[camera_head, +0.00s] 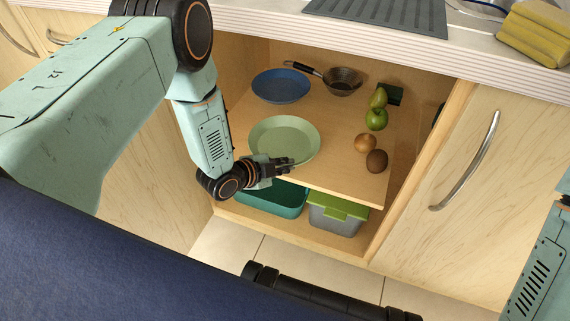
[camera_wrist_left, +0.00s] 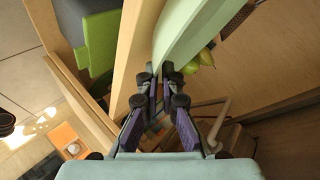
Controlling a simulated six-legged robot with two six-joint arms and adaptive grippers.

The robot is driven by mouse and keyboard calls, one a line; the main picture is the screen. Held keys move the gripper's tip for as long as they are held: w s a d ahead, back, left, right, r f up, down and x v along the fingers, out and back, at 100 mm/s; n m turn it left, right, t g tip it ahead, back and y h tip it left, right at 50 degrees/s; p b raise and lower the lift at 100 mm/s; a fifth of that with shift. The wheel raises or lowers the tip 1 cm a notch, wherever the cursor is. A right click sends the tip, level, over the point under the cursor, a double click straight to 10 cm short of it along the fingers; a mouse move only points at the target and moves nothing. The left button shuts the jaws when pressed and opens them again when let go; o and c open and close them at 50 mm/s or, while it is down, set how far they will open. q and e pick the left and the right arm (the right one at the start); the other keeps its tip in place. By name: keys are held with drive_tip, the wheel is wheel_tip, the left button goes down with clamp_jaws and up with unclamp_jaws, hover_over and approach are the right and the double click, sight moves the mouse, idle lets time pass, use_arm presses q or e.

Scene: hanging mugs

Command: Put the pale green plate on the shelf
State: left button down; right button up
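The pale green plate (camera_head: 284,136) lies roughly level at the front left of the wooden shelf (camera_head: 335,178) inside the open cabinet. I cannot tell whether it rests fully on the board or is held just above it. My left gripper (camera_head: 288,163) is at the plate's front rim. In the left wrist view, the fingertips of the left gripper (camera_wrist_left: 159,70) are close together on the rim of the plate (camera_wrist_left: 188,32), with the shelf edge beside it. My right gripper is out of view; only part of my right arm shows at the right edge.
Behind the plate are a blue plate (camera_head: 281,86) and a strainer (camera_head: 342,81). To the right are a pear (camera_head: 378,97), a green apple (camera_head: 376,119), an onion (camera_head: 365,143) and a brown fruit (camera_head: 377,160). Below stand a teal bin (camera_head: 272,197) and a green-lidded box (camera_head: 338,208).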

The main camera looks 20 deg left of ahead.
use_arm(q)
drive_tip(key=c, duration=2)
unclamp_jaws()
drive_tip(key=shift+f, duration=0.1)
drive_tip(key=o, duration=0.6)
drive_tip(key=shift+c, duration=0.2)
drive_tip(key=shift+s, duration=0.15)
drive_tip(key=v, duration=1.1)
drive_tip(key=shift+s+a+r, duration=0.2)
drive_tip(key=shift+s+r, duration=0.05)
drive_tip(key=shift+r, duration=0.05)
